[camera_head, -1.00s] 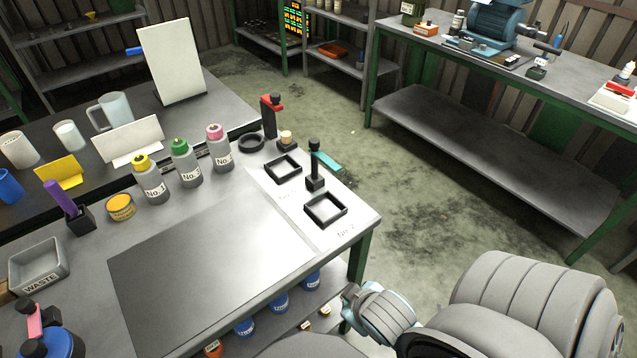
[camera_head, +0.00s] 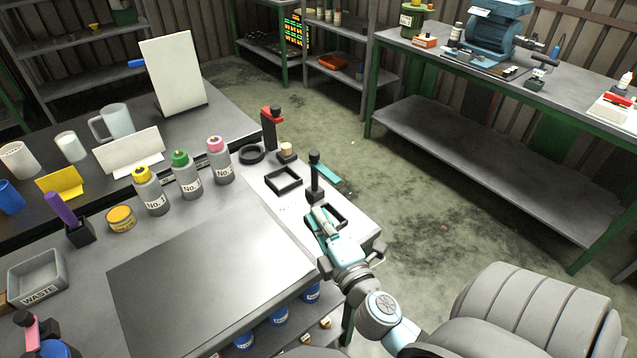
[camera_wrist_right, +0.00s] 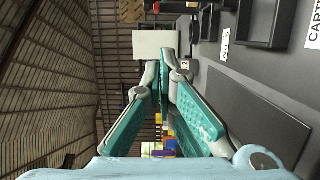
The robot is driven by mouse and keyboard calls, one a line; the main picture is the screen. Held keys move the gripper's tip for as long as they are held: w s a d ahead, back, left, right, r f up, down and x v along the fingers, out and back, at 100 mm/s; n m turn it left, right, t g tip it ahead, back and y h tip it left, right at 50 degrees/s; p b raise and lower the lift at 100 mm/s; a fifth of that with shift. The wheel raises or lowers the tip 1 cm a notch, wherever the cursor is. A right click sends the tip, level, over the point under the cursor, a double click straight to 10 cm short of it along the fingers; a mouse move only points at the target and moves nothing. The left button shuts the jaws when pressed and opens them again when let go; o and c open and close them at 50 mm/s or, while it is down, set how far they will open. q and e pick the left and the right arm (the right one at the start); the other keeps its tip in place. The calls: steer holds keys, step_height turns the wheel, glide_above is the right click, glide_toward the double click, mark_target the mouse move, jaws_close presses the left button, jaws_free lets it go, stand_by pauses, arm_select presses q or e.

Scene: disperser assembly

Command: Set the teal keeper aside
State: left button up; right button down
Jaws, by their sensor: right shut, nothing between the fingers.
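The teal keeper (camera_head: 328,174) is a flat teal strip at the far right edge of the near bench, just right of the black post (camera_head: 315,178). Part of it is hidden behind the post, and I cannot tell whether the two touch. My right gripper (camera_head: 319,216) is over the near black square frame, covering much of it, below the post and apart from the keeper. Its fingers are shut and empty, and their tips meet in the right wrist view (camera_wrist_right: 167,62). I cannot make out the keeper in that view. My left gripper is not in view.
Another black square frame (camera_head: 283,180) lies left of the post. A black ring (camera_head: 252,153) and a red-topped dark stand (camera_head: 270,128) are behind it. Several labelled bottles (camera_head: 187,175) line the left. The dark mat (camera_head: 210,275) is bare.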

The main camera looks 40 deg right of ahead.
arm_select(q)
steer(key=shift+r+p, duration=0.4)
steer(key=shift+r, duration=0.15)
arm_select(e)
steer(key=w+d, duration=0.6)
steer(key=w, duration=0.2)
steer(key=shift+d, duration=0.15)
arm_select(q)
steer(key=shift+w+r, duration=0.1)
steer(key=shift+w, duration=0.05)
arm_select(e)
steer(key=shift+w, duration=0.1)
